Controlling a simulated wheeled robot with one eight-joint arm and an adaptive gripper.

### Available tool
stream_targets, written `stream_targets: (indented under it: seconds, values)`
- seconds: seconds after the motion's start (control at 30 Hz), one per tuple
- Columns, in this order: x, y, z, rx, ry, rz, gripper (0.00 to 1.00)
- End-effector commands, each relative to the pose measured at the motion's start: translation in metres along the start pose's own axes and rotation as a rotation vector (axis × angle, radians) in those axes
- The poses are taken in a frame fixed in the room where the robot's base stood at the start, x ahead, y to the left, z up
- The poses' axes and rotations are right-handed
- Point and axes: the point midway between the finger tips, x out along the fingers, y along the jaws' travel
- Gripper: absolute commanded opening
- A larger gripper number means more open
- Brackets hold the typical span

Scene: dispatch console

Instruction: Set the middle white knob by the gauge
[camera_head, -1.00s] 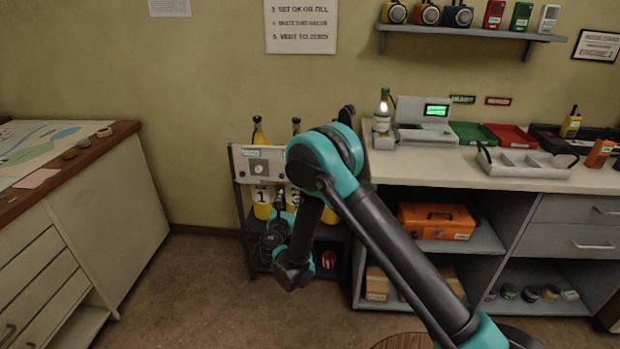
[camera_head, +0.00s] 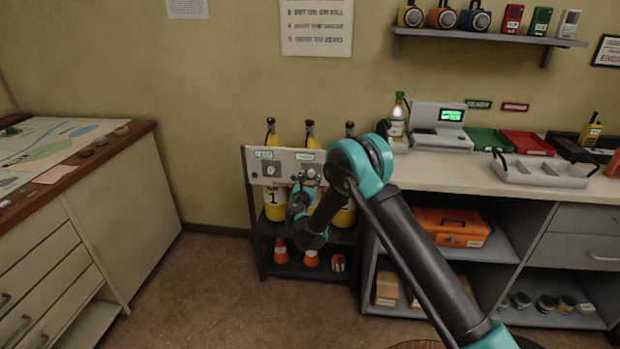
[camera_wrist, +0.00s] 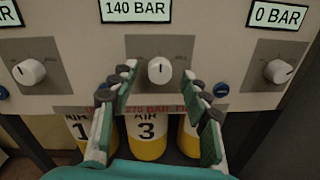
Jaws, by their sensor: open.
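The middle white knob (camera_wrist: 160,70) sits on a grey plate on the panel, below a gauge display (camera_wrist: 136,11) reading 140 BAR. Its dark pointer mark points about straight up. My gripper (camera_wrist: 160,88) is open in the wrist view, with one finger on each side of the knob and the knob between and just beyond the tips; I cannot tell whether they touch it. In the head view my gripper (camera_head: 308,178) is at the panel (camera_head: 262,158) and mostly hides the middle knob.
A left knob (camera_wrist: 29,72) and a right knob (camera_wrist: 278,71) flank it; the right display (camera_wrist: 277,16) reads 0 BAR. Small blue buttons (camera_wrist: 221,90) sit between the knobs. Yellow cylinders (camera_wrist: 147,140) stand behind and below the panel. A worktop (camera_head: 450,176) stands to the right.

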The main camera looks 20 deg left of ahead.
Motion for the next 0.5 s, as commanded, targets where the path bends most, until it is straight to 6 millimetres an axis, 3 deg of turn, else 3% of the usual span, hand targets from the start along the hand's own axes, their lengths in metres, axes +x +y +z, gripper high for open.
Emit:
stream_targets:
  seconds: [0.43,0.5]
  values:
    - [0.0114,0.0000,0.0000,0.000,0.000,0.000,0.47]
    - [0.0113,0.0000,0.0000,0.000,0.000,0.000,0.40]
